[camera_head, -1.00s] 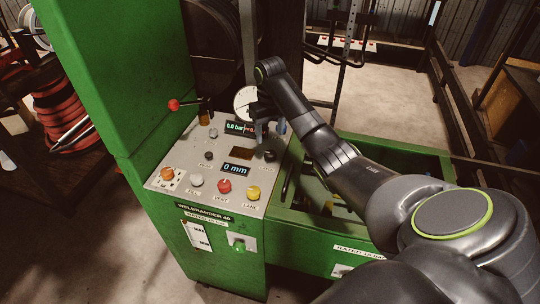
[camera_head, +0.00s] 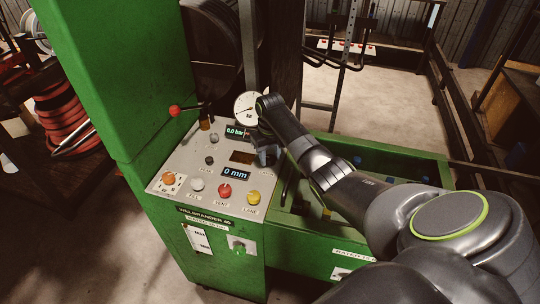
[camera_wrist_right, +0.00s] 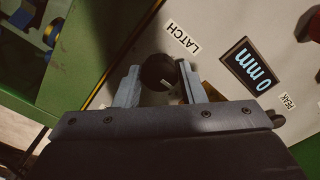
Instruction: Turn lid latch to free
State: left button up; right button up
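The latch knob (camera_wrist_right: 157,72) is round and black and stands beside the printed LATCH label (camera_wrist_right: 183,38) on the grey panel. In the right wrist view it sits between the two fingers of my right gripper (camera_wrist_right: 159,80). The fingers are apart, one on each side of the knob; I cannot tell whether they touch it. In the head view my right gripper (camera_head: 264,154) is low over the right edge of the panel and hides the knob. My left gripper is in neither view.
The sloped control panel (camera_head: 180,156) carries a red button (camera_head: 225,190), a yellow button (camera_head: 253,196), a pressure gauge (camera_head: 247,105) and a 0 mm display (camera_head: 235,174). A red-ended lever (camera_head: 175,110) juts out at its back left. A green bin (camera_head: 410,160) lies to the right.

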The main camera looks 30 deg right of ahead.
jog(key=c, duration=0.5)
jog(key=n+p, duration=0.2)
jog(key=n, duration=0.1)
jog(key=shift+r, duration=0.2)
jog(key=n+p, duration=0.1)
jog(key=n, duration=0.3)
jog(key=shift+n+p, duration=0.4)
jog(key=n+p, duration=0.1)
jog(key=n, duration=0.4)
jog(key=shift+w+n, duration=0.1)
jog(key=shift+n, duration=0.2)
jog(key=n, duration=0.4)
jog(key=shift+n, duration=0.3)
